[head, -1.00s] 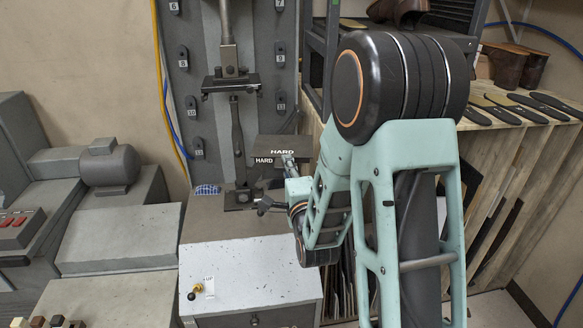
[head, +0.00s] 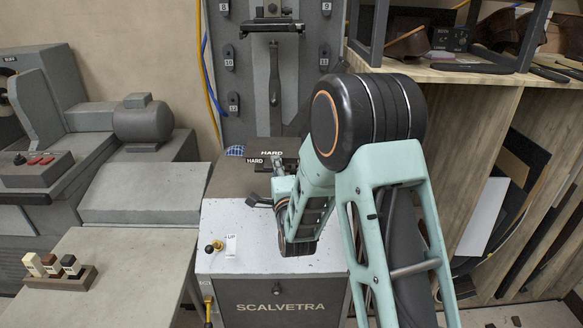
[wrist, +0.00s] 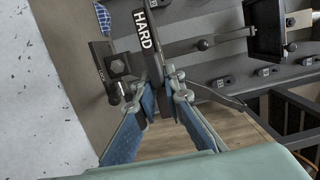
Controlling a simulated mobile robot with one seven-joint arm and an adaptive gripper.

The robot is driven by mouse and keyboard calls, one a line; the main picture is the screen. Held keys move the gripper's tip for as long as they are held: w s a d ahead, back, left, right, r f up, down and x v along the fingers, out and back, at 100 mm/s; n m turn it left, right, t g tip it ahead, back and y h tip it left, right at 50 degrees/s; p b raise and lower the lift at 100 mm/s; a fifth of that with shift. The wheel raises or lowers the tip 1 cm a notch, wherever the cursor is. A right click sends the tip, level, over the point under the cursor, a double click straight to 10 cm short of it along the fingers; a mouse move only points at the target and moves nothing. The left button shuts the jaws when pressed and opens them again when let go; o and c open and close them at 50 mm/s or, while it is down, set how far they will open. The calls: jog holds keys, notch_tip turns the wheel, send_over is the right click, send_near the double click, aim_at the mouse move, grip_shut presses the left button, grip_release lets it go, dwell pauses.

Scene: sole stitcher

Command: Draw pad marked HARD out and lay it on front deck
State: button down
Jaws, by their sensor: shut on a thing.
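The dark pad marked HARD (head: 273,153) is in the middle of the head view, at the machine's brown bed below the post. A second small HARD label shows just below it. In the wrist view the pad (wrist: 150,45) is a narrow dark bar with white HARD lettering, its near end between my fingertips. My gripper (wrist: 162,95) is shut on that end; in the head view my arm partly hides the grip. The pale speckled front deck (head: 225,218) lies nearer than the pad; it also fills the left of the wrist view (wrist: 40,100).
A brass-and-black knob (head: 214,246) and a white tag stand on the deck's left part. A dark bracket with a knob (wrist: 115,68) is close left of the pad. The upper platen (head: 273,25) hangs behind. Wooden shelving (head: 480,130) stands right. The deck's middle is clear.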

jog(key=shift+n+y, duration=0.3)
jog(key=shift+y, duration=0.1)
jog(key=shift+w+a+f+b, duration=0.25)
jog(key=shift+a+f+b, duration=1)
jog(key=shift+f, duration=1)
jog(key=shift+w+a+f+b, duration=0.25)
jog(key=shift+a+f+b, duration=0.6)
jog(key=shift+f+b, duration=1.05)
jog(key=shift+w+a+f+b, duration=0.25)
jog(key=shift+a+f+b, duration=0.8)
jog(key=shift+f, duration=1.6)
jog(key=shift+f+b, duration=1)
jog(key=shift+b, duration=0.15)
jog(key=shift+b, duration=0.45)
jog(key=shift+f+b, duration=0.4)
jog(key=shift+b, duration=1.35)
jog(key=c, duration=1.9)
grip_release()
jog(key=shift+f, duration=0.1)
jog(key=shift+c, duration=0.2)
